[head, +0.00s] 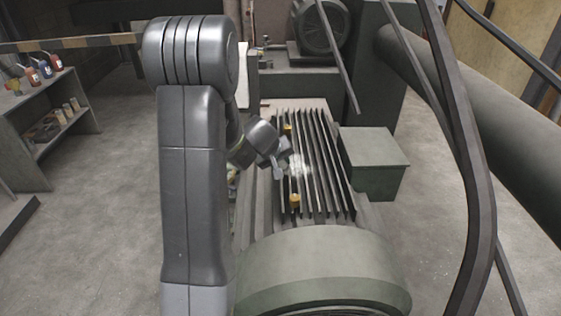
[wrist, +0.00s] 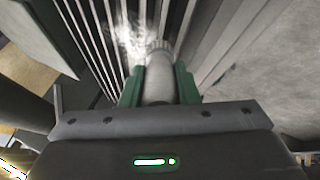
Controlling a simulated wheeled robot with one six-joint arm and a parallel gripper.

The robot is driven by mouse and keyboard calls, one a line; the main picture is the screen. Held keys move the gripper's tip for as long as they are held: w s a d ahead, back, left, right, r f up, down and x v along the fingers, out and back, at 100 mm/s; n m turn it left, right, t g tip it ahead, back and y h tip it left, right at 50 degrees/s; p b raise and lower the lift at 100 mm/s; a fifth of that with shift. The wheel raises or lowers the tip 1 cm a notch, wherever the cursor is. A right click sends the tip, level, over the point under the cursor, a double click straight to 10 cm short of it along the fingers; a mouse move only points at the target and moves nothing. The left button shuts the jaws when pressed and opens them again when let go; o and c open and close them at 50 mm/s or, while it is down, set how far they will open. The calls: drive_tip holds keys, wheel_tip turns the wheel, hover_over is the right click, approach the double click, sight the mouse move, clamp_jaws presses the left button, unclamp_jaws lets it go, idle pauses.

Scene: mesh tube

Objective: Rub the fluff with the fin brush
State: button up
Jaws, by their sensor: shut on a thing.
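The fluff (head: 297,164) is a pale, wispy patch on the dark metal fins of a finned block, near its left side in the head view. In the wrist view the fluff (wrist: 131,40) lies just left of the brush tip. The fin brush (wrist: 159,80) is a light grey cylinder with a ribbed tip. My gripper (wrist: 160,88) has green fingers shut on it from both sides. In the head view my gripper (head: 277,160) is at the fluff's left edge, partly hidden by my arm. Whether the bristles touch the fluff is not clear.
Long parallel fins (head: 322,160) run away from me with narrow gaps. Two yellow pieces (head: 295,202) sit on the fins. A grey-green box (head: 374,150) stands to their right, a rounded housing (head: 320,265) in front. A dark sloping rail (head: 470,170) crosses the right side.

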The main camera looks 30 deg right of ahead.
drive_tip(key=shift+f+b, duration=0.4)
drive_tip(key=shift+b, duration=0.1)
idle(0.5)
drive_tip(key=shift+d, duration=0.1)
